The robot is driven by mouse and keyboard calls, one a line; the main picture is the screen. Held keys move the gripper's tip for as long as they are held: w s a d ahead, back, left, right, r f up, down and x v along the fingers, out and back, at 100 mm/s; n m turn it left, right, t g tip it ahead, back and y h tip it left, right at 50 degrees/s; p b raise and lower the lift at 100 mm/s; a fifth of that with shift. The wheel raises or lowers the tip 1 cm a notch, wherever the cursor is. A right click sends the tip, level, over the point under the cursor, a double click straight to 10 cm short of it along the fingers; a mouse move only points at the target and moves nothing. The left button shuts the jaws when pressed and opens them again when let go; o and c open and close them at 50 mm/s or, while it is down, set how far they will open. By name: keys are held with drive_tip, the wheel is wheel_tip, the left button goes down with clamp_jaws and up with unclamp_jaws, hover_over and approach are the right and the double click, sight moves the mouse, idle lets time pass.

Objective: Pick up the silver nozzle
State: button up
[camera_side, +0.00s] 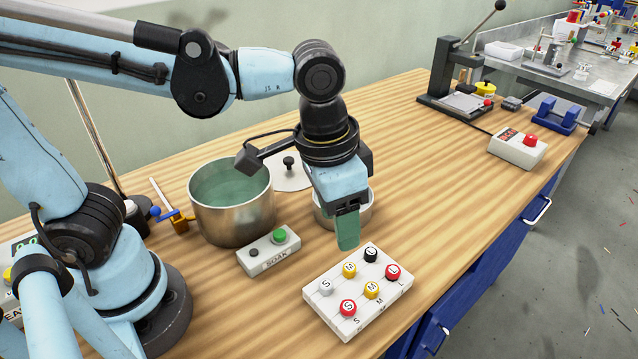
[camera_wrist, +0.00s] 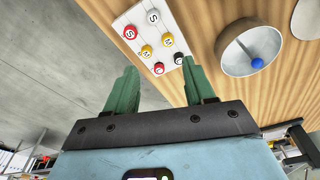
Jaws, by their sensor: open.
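The silver nozzle (camera_side: 326,287) has a pale grey cap marked S. It sits at the left corner of the back row on a white rack (camera_side: 376,312). In the wrist view the silver nozzle (camera_wrist: 153,17) is at the top, beyond my fingertips. My gripper (camera_side: 347,246) points down with green fingers, above and behind the rack's far side. In the wrist view my gripper (camera_wrist: 159,66) is open, with nothing between its fingers. The silver nozzle is apart from the fingers.
Beside it on the rack are a yellow nozzle (camera_side: 349,270), a black one (camera_side: 371,254) and a red one (camera_side: 347,307). A pot (camera_side: 235,222) of green liquid and a SOAK button box (camera_side: 268,254) stand left. A metal bowl (camera_wrist: 248,40) holds a blue ball (camera_wrist: 257,64).

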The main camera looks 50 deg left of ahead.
drive_tip(key=m+g, duration=0.1)
hover_over(348, 306)
drive_tip(key=shift+y, duration=0.4)
drive_tip(key=f, duration=0.7)
drive_tip(key=shift+s+a, duration=0.15)
drive_tip(key=shift+a, duration=0.1)
drive_tip(key=shift+d+f, duration=0.15)
drive_tip(key=shift+f, duration=1.15)
drive_tip(key=shift+d+f, duration=0.1)
drive_tip(key=shift+f, duration=1.15)
clamp_jaws()
drive_tip(key=shift+r, duration=0.15)
